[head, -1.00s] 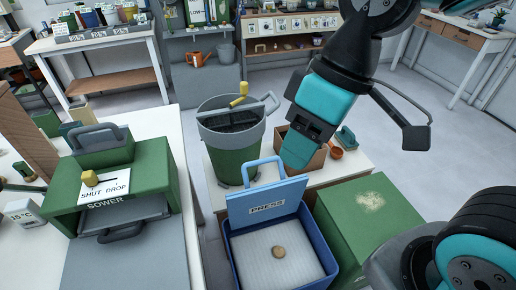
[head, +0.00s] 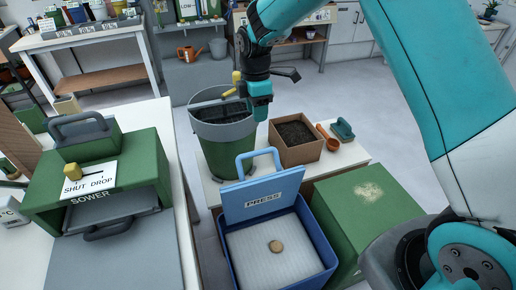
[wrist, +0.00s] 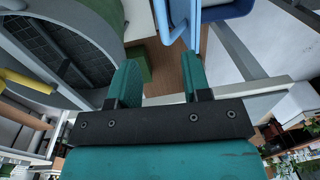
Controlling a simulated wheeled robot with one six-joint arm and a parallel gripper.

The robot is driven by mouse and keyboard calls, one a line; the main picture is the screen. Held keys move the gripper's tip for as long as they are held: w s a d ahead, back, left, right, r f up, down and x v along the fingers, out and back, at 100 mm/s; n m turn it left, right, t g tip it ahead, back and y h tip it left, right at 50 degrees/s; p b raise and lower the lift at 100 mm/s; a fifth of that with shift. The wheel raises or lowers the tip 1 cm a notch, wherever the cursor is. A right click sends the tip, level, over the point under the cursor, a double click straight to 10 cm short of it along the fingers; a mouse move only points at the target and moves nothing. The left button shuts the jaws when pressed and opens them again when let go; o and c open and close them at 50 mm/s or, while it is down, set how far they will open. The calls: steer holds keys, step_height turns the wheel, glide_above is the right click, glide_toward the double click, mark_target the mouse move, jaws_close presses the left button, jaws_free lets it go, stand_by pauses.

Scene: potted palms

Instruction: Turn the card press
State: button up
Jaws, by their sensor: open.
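The blue press (head: 232,262) is an open box with its lid (head: 262,198) raised, labelled PRESS, with a blue loop handle (head: 258,152) on top. Inside it lies a pale ridged pad (head: 250,260) with a small tan round piece (head: 276,246) on it. My gripper (head: 259,112) is open and empty, pointing down by the right rim of the grey and green bin, above and behind the press handle. In the wrist view my two teal fingers (wrist: 161,82) are apart with nothing between them, and blue parts (wrist: 222,10) of the press show at the top.
The grey and green bin (head: 226,145) has a crossbar with a yellow knob (head: 237,77) close left of my gripper. A box of soil (head: 297,146), an orange scoop (head: 328,138) and a green block (head: 365,222) stand right. The green sower (head: 140,150) stands left.

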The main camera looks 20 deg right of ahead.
mark_target(258, 151)
steer(key=f, duration=0.9)
steer(key=s+f, duration=0.1)
steer(key=f, duration=0.3)
steer(key=shift+f+p, duration=0.35)
jaws_close()
